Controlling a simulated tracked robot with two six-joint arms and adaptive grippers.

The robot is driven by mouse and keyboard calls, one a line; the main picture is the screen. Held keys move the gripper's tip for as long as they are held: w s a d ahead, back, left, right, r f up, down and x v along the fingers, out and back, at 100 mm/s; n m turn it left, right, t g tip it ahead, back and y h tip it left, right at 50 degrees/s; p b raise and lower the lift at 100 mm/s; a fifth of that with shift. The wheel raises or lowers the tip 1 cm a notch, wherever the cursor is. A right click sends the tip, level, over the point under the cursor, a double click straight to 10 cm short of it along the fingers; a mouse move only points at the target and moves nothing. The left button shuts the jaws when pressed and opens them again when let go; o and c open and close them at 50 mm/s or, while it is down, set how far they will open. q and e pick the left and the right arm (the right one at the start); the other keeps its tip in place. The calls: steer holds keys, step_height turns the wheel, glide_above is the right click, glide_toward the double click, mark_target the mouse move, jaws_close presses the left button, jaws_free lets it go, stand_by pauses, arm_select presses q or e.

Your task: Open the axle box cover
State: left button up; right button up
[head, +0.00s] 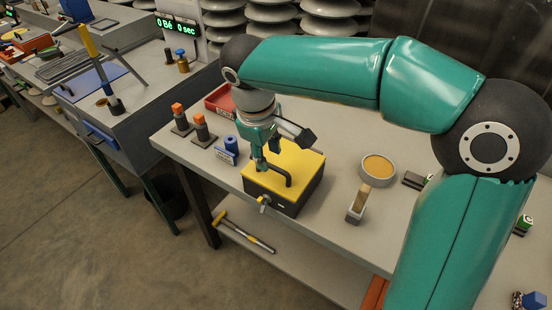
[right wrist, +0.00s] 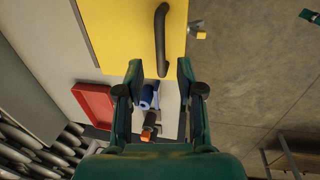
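The axle box (head: 284,204) is a dark box with a flat yellow cover (head: 302,163), which lies closed on top. A black bent handle (head: 275,180) stands on the cover. My right gripper (head: 268,162) is over the cover, close to the handle. In the right wrist view the right gripper (right wrist: 159,68) is open, and the near end of the handle (right wrist: 162,45) shows between its fingertips. I cannot tell whether a finger touches it. A small latch (head: 263,202) sits on the box's front side and also shows in the right wrist view (right wrist: 197,30). My left gripper is not in view.
Two orange-topped posts (head: 200,127), a blue roll (head: 231,145) and a red tray (head: 220,101) stand left of the box. A round tan dish (head: 378,168) and a small open holder (head: 358,205) stand to its right. A hammer (head: 243,232) lies on the lower shelf.

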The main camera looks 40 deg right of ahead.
mark_target(270, 165)
steer(key=shift+w+d+f, duration=0.1)
steer(key=shift+d+f, duration=0.05)
steer(key=shift+f, duration=0.6)
steer(key=shift+d+f, duration=0.1)
steer(key=shift+f, duration=0.65)
jaws_close()
